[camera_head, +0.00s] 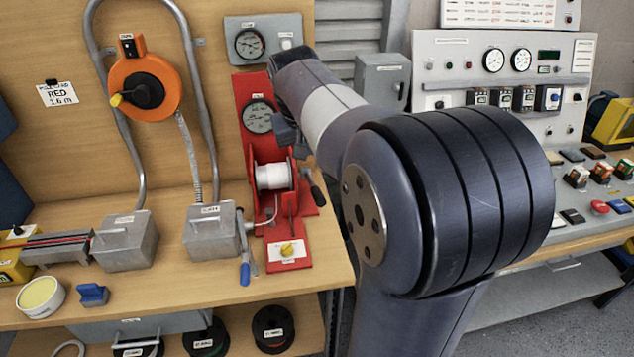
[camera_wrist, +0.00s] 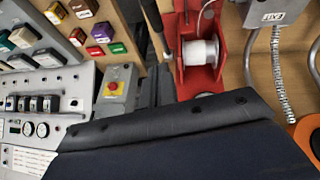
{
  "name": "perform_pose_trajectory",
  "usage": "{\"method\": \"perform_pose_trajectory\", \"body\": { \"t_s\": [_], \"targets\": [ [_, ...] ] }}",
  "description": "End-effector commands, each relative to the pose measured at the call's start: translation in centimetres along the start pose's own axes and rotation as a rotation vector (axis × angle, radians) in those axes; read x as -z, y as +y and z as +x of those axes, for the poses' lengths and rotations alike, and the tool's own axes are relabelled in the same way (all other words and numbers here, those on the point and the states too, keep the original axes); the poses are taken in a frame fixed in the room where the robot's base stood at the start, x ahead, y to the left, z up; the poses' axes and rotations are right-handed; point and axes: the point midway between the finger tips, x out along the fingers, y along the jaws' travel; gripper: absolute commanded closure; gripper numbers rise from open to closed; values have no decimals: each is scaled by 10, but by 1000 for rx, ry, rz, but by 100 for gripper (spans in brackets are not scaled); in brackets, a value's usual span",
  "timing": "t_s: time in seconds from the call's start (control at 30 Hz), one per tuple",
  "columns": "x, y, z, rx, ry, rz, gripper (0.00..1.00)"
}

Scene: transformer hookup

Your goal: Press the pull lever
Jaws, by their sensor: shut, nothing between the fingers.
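A red winch stand (camera_head: 250,90) with a white spool (camera_head: 272,176) stands at the right end of the wooden bench. A black-handled lever (camera_head: 317,194) sticks out at the spool's right. A narrow red upright (camera_head: 291,207) stands in front, above a yellow knob (camera_head: 288,249). I cannot read which part is labelled the pull lever. My gripper (camera_head: 287,135) is shut and empty, just above the spool and apart from the black handle; its fingertips are small and dark. The wrist view shows the spool (camera_wrist: 200,52) and black handle (camera_wrist: 153,17) upside down.
A grey clamp block (camera_head: 208,232) with a blue handle (camera_head: 244,272) sits left of the winch. An orange reel (camera_head: 146,85) hangs on the backboard. A control panel (camera_head: 470,70) and button bench lie at the right.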

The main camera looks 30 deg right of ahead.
Motion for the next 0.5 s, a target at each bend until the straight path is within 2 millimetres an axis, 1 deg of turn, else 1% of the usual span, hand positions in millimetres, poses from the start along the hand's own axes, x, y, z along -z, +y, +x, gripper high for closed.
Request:
{"method": "perform_pose_trajectory", "body": {
  "t_s": [0.17, 0.5],
  "targets": [
    [-1, 0, 27, 0, -7, 0, 100],
    [-2, 0, 99, 0, -7, -1, 100]
  ]
}}
